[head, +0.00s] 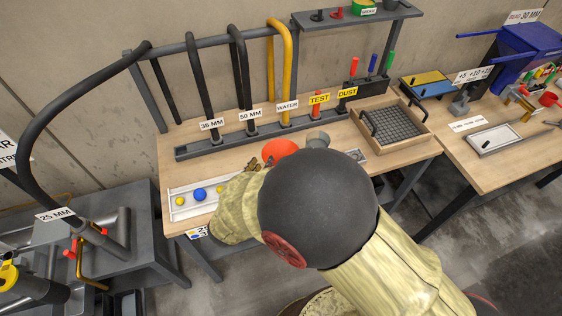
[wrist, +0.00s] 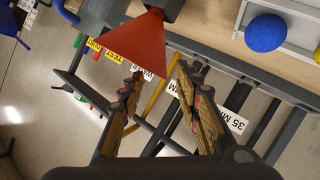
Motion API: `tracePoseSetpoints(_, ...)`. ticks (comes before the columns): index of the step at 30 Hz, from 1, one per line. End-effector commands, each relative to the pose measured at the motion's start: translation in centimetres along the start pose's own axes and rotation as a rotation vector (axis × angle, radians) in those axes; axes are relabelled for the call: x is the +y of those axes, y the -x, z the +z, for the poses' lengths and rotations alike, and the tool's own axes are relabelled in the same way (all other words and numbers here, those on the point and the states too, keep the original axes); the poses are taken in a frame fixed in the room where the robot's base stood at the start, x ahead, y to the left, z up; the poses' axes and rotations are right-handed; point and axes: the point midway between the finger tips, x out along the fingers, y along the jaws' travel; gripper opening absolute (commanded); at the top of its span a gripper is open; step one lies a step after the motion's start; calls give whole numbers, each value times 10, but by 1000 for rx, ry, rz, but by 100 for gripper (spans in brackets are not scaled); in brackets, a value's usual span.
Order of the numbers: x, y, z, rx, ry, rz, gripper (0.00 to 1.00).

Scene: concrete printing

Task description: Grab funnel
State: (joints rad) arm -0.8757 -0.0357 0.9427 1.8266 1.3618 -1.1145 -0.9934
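The funnel is an orange-red cone (head: 281,150) on the wooden bench in the head view, just beyond the end of my arm. It also shows in the wrist view (wrist: 145,45), at the top, ahead of my fingertips. My gripper (wrist: 158,82) is open, its two fingers apart with nothing held between them. In the head view only a small part of my gripper (head: 252,165) shows near the funnel; my arm hides the rest. I cannot tell whether a finger touches the funnel.
A white tray (head: 178,213) with blue and yellow balls lies at the bench's left. A rack (head: 200,149) of hoses labelled 35 MM, 50 MM and WATER stands behind. A wooden-framed grid tray (head: 424,139) is at right. A grey object (head: 318,140) stands just right of the funnel.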

Motion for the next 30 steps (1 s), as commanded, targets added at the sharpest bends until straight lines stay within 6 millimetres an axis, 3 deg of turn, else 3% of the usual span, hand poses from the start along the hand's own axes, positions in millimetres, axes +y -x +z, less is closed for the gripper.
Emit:
tracePoseSetpoints(18, 0, -72, 1, 1, -3, 2, 33)
tracePoseSetpoints(26, 1, -74, -1, 1, -2, 0, 33)
tracePoseSetpoints(30, 1, -74, -1, 1, -2, 0, 27)
